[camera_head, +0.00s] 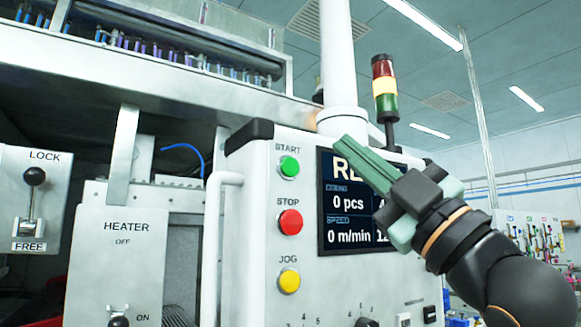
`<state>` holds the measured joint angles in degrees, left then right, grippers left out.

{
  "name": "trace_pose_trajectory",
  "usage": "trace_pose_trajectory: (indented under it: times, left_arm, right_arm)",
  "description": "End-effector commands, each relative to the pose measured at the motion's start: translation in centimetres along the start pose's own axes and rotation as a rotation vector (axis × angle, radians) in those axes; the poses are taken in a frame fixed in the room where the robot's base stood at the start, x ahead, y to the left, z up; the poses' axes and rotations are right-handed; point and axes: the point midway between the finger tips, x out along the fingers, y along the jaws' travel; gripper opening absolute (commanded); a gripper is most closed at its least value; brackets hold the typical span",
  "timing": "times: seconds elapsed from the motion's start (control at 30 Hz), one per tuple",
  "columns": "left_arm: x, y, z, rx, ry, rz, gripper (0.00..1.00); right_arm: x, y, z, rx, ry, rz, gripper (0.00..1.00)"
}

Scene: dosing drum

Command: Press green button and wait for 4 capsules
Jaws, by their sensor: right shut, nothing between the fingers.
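The green START button (289,166) is at the upper left of the white control panel (253,240). Below it are the red STOP button (290,222) and the yellow JOG button (289,281). A dark display (343,215) reads "0 pcs" and "0 m/min"; its right part is hidden behind my arm. My right gripper (345,146) is shut and empty, its green fingers pointing up and left across the display's top. Its tips are right of the green button and apart from it. My left gripper is not in view. No capsules can be made out.
A white handle (213,240) runs down the panel's left edge. A red, yellow and green signal tower (384,88) and a white post (338,55) rise behind the panel. HEATER (125,265) and LOCK (40,195) switch boxes are at left.

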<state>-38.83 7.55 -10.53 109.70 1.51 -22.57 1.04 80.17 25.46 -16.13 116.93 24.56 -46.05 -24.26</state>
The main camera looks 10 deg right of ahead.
Motion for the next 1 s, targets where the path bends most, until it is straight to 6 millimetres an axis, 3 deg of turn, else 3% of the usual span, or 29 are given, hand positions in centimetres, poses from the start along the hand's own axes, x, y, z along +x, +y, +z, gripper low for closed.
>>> trace_pose_trajectory:
  times: [0.27, 0.7, 1.0]
  left_arm:
    - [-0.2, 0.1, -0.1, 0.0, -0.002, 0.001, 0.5]
    - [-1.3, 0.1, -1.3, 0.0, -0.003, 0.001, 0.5]
    - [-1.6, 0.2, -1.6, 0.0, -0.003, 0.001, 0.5]
  right_arm:
    - [1.2, -0.8, 0.8, 0.004, -0.002, -0.001, 0.0]
    - [5.4, -3.7, 3.8, 0.003, -0.003, -0.002, 0.0]
    - [6.2, -4.5, 4.5, 0.001, 0.0, 0.0, 0.0]
